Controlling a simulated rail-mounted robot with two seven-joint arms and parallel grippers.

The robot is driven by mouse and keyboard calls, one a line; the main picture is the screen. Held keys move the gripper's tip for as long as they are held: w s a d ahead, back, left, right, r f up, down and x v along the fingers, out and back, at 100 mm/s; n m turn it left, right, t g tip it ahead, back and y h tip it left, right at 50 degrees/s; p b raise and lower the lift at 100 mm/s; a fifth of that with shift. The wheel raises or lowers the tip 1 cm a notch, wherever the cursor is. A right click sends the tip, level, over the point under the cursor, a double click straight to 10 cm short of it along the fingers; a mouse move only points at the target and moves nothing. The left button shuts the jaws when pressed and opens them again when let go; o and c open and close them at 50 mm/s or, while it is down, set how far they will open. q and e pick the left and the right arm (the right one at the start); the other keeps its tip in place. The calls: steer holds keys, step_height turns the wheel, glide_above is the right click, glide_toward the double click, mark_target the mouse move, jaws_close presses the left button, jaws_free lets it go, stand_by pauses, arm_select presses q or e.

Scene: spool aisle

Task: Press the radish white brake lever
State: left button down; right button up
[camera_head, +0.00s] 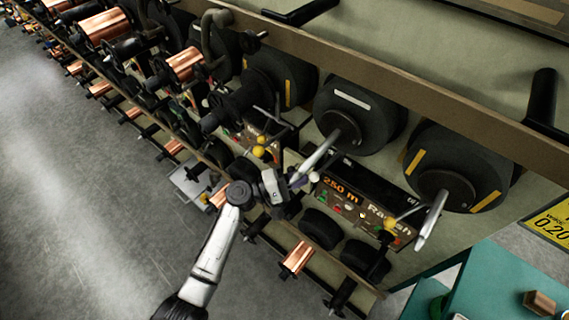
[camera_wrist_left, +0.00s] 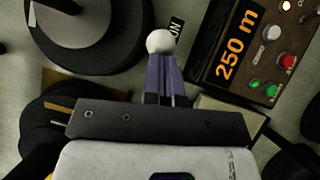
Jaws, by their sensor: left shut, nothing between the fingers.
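The white ball knob of the radish brake lever (camera_head: 314,177) sits at the left end of the dark panel marked "250 m" and "Radish" (camera_head: 340,182). In the left wrist view the white knob (camera_wrist_left: 160,42) shows just beyond the tips of my left gripper (camera_wrist_left: 164,72). My left gripper (camera_head: 299,182) is shut and empty, with its purple-grey fingers pointing at the knob. The knob overlaps the fingertips in the wrist view; I cannot tell whether they touch. The lever's shaft is hidden. My right gripper is not in view.
Large black spools (camera_head: 359,112) hang above the panel. Silver crank handles (camera_head: 432,220) stick out beside it. A yellow-knobbed lever (camera_head: 390,224) stands at the panel's right end. Copper spools (camera_head: 297,258) line the rack below. Open floor (camera_head: 90,180) lies to the left.

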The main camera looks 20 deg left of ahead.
arm_select(q)
steer(key=s+d+n+t+y, duration=0.2)
steer(key=d+t+y, duration=0.1)
steer(key=d, duration=0.4)
steer(key=shift+s+n+t, duration=0.4)
steer(key=shift+t, duration=0.1)
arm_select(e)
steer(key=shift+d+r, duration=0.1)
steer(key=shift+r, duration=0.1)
